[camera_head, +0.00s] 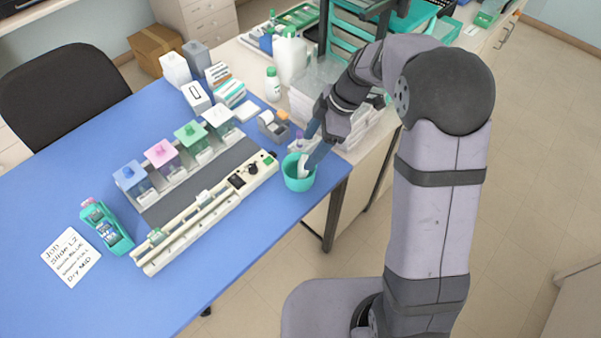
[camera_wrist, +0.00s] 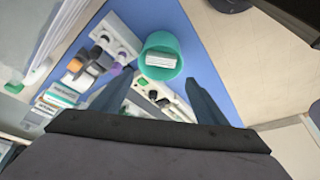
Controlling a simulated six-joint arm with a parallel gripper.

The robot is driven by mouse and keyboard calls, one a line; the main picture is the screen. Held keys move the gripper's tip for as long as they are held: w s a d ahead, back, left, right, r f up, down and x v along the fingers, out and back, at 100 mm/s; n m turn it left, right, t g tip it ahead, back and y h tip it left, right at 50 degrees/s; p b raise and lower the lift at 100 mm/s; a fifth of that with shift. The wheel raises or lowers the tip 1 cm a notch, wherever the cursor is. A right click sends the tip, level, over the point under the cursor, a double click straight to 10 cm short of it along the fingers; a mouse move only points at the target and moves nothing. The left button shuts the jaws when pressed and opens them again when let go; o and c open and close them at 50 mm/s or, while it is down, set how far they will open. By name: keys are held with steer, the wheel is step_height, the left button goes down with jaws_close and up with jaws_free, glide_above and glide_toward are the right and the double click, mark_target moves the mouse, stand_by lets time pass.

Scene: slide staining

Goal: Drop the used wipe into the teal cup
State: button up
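The teal cup (camera_head: 297,184) stands upright at the blue table's right edge. It also shows in the wrist view (camera_wrist: 146,66), ahead of my fingertips. A white, folded-looking piece, which appears to be the used wipe (camera_wrist: 160,61), lies inside the cup's rim. It shows as a white patch at the cup mouth in the head view (camera_head: 303,167). My gripper (camera_head: 308,151) is at the cup's upper right, tilted down toward it. In the wrist view its two fingers (camera_wrist: 158,78) are spread wide with nothing between them. The cup's bottom is hidden.
A staining rack with several lidded jars (camera_head: 161,152) and a long cream rail (camera_head: 205,216) lie left of the cup. A tape dispenser (camera_head: 272,126) and a bottle (camera_head: 272,84) stand behind it.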

steer(key=shift+r, duration=0.1)
steer(key=b+v, duration=0.2)
steer(key=v, duration=0.5)
stand_by(0.4)
stand_by(0.4)
